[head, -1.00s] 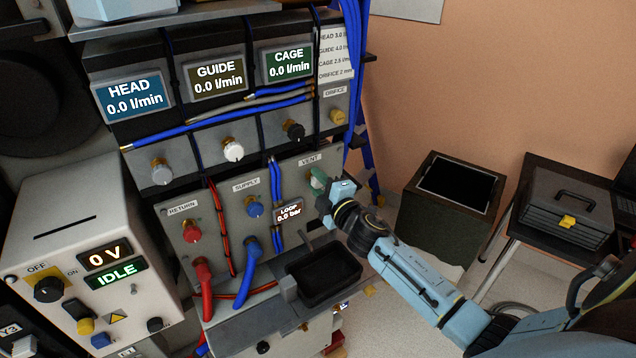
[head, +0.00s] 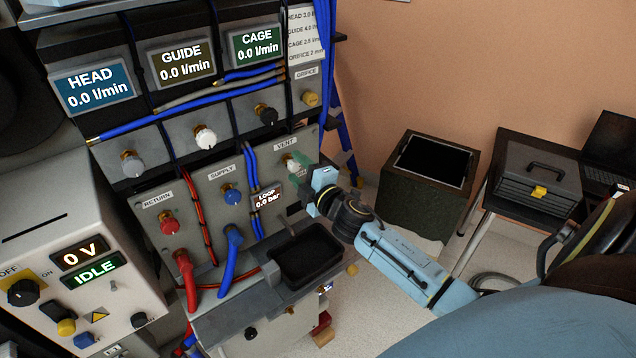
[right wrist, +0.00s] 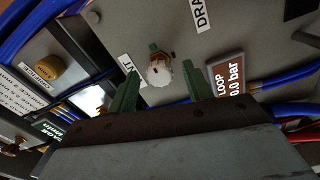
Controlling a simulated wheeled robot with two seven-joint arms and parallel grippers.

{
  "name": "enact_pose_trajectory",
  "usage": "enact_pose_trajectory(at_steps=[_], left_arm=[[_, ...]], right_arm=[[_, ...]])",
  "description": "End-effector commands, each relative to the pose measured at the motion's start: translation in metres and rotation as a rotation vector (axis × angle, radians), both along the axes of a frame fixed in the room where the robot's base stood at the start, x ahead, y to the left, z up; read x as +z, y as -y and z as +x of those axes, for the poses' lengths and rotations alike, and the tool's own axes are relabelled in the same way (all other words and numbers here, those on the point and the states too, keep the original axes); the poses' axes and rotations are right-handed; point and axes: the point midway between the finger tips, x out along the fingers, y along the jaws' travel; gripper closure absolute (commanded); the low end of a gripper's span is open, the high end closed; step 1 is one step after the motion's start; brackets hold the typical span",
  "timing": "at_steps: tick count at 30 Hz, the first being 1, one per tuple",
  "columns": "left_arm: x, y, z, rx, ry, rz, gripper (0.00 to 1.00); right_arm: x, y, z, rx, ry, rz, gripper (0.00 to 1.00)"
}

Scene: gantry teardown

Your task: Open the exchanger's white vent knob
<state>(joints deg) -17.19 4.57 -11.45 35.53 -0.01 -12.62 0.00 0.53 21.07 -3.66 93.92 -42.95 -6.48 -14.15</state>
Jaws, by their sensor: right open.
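The white vent knob (head: 290,162) sits on the grey exchanger panel under the VENT label, and it also shows in the right wrist view (right wrist: 160,73). My right gripper (head: 302,169) is just in front of and to the right of the knob in the head view. In the right wrist view its two green fingers (right wrist: 161,90) stand apart, one on each side of the knob, with gaps between. The gripper is open and holds nothing. I cannot tell how far the fingertips are from the knob in depth. My left gripper is not in view.
The LOOP display (head: 267,198) reads 0.0 bar, beside the blue supply knob (head: 232,195) and red return knob (head: 169,225). Blue hoses run close by. A black tray (head: 307,257) sits below. A dark bin (head: 415,205) stands right of the panel.

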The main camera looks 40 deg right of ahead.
Motion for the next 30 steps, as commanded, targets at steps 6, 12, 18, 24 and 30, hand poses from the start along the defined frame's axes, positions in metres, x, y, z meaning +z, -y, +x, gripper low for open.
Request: enact_pose_trajectory(at_steps=[6, 12, 18, 24, 30], left_arm=[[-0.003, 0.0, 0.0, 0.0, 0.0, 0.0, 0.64], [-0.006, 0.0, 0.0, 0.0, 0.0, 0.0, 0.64], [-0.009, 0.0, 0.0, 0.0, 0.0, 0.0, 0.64], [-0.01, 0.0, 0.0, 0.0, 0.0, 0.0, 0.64], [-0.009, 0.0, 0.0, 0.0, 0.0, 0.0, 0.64]], right_arm=[[-0.002, -0.001, -0.045, 0.0, -0.004, -0.001, 0.5], [-0.002, -0.002, -0.083, 0.0, -0.004, 0.001, 0.5], [-0.001, -0.002, -0.107, 0.0, -0.001, 0.0, 0.5], [0.0, -0.002, -0.115, 0.0, -0.001, -0.001, 0.5], [0.0, -0.002, -0.116, 0.0, -0.001, -0.001, 0.5]])
